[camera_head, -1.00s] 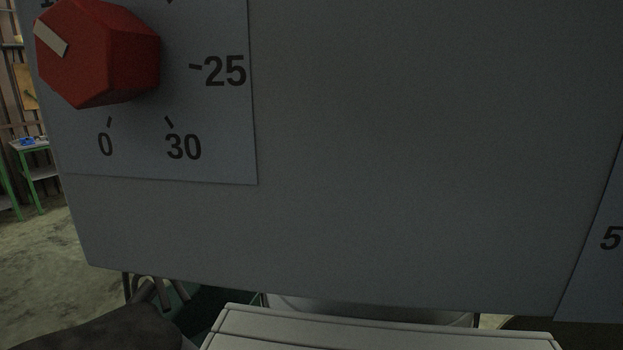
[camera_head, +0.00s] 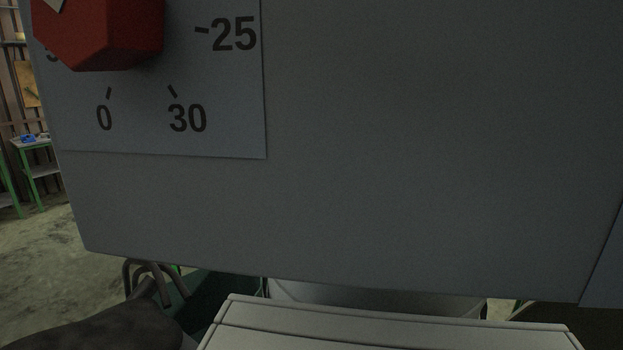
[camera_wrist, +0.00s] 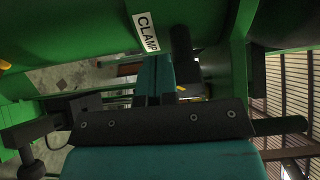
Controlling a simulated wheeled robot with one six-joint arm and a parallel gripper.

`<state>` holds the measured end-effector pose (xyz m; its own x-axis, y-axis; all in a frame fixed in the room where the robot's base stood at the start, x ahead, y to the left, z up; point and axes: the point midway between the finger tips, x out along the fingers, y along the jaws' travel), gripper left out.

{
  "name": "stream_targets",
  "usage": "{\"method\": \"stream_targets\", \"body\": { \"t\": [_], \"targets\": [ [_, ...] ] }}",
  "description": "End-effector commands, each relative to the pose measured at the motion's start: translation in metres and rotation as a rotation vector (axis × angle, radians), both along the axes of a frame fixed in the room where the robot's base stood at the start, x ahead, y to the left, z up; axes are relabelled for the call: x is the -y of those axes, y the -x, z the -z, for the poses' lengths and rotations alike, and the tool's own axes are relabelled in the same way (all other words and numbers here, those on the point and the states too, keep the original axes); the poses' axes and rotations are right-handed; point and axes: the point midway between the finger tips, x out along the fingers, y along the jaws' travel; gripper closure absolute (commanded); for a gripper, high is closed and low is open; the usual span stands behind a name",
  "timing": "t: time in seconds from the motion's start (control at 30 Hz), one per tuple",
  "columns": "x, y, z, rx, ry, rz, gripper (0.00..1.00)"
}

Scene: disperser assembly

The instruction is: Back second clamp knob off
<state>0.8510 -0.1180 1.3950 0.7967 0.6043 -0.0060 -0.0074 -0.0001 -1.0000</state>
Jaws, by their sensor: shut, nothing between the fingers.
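In the wrist view, my gripper (camera_wrist: 154,68) shows as teal fingers pressed together beyond a dark bolted crossbar. It is shut and empty. A white label reading CLAMP (camera_wrist: 146,32) is on a green machine part just above and left of the fingertips. A dark cylindrical part (camera_wrist: 181,42), perhaps a clamp knob, stands right of the label, close beside the fingertips. I cannot tell whether they touch. The head view shows neither the clamp knobs nor my gripper.
A grey panel (camera_head: 400,150) fills most of the head view. A red hexagonal knob (camera_head: 105,38) sits on its dial at upper left. Green framework (camera_wrist: 70,35) surrounds the gripper closely. A dark lever with a ball end (camera_wrist: 31,169) is at lower left in the wrist view.

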Motion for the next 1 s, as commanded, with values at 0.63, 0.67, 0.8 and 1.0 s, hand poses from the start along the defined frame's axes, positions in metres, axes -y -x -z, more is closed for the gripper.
{"method": "stream_targets", "body": {
  "t": [0.63,0.67,0.8,1.0],
  "targets": [
    [0.05,0.037,-0.003,0.006,0.001,0.008,1.0],
    [0.05,0.037,-0.003,0.006,0.001,0.008,1.0],
    [0.049,0.037,-0.003,0.006,0.002,0.008,1.0],
    [0.077,0.03,0.034,0.011,0.093,0.07,1.0]
  ]
}}
